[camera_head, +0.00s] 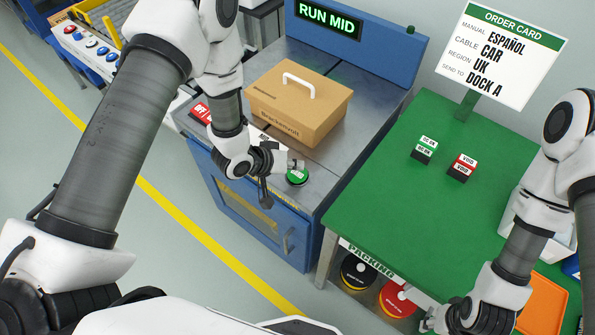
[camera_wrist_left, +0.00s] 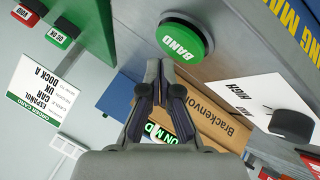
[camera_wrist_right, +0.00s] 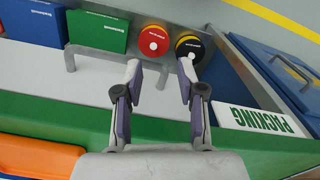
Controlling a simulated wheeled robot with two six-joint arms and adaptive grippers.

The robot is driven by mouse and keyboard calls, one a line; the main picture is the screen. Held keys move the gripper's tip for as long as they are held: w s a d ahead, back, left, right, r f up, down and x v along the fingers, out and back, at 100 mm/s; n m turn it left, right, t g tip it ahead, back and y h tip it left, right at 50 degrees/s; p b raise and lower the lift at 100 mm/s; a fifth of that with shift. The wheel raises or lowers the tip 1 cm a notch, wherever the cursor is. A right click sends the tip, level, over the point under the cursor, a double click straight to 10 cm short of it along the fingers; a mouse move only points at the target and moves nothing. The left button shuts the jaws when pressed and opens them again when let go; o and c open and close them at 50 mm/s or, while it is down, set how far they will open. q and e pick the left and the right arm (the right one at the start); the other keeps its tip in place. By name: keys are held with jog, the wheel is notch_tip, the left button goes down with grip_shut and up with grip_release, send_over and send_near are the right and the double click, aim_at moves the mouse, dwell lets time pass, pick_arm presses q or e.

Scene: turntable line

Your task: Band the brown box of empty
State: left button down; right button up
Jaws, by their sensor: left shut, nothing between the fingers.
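The brown box (camera_head: 298,103) marked Brackenvoll sits closed, with a white handle on its lid, on the grey top of the blue banding machine (camera_head: 262,208). Part of the box (camera_wrist_left: 205,122) shows behind the fingers in the left wrist view. The machine's display (camera_head: 327,19) reads RUN MID. My left gripper (camera_head: 288,164) is shut and empty, just beside the green button (camera_head: 298,177). In the left wrist view, this button (camera_wrist_left: 184,37) reads BAND and lies just beyond the fingertips (camera_wrist_left: 161,68); contact cannot be told. My right gripper (camera_wrist_right: 160,72) is open and empty by the packing table.
The green packing table (camera_head: 390,190) carries a green block (camera_head: 424,150), a red VOID block (camera_head: 462,167) and the order card (camera_head: 500,55). An orange tray (camera_head: 543,305) is at right. Black and red discs (camera_head: 358,273) sit below. A red OFF control (camera_head: 201,113) is left of the box.

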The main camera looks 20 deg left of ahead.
aim_at(295, 174)
pick_arm(q)
notch_tip(295, 174, up, 5)
jog(key=p, duration=0.3)
jog(key=shift+p, duration=0.35)
jog(key=shift+f, duration=0.1)
dwell(1.0)
jog(key=shift+g, duration=0.5)
jog(key=s+f, duration=0.3)
jog(key=shift+s+a+f, duration=0.15)
jog(key=shift+s+f, duration=0.15)
jog(key=shift+s, duration=0.1)
jog(key=s+a+f+g+y, duration=0.2)
jog(key=s+a, duration=0.1)
jog(key=s, duration=0.4)
jog(key=s+a+f+g+y, duration=0.1)
jog(key=s+a+f+g, duration=0.1)
jog(key=s, duration=0.6)
jog(key=s+a+f+m+g+y, duration=0.1)
jog(key=s+a, duration=0.3)
jog(key=s, duration=0.4)
jog(key=shift+f+g+y, duration=0.4)
jog(key=shift+g+y, duration=0.2)
jog(key=shift+y, duration=0.2)
jog(key=shift+w, duration=0.1)
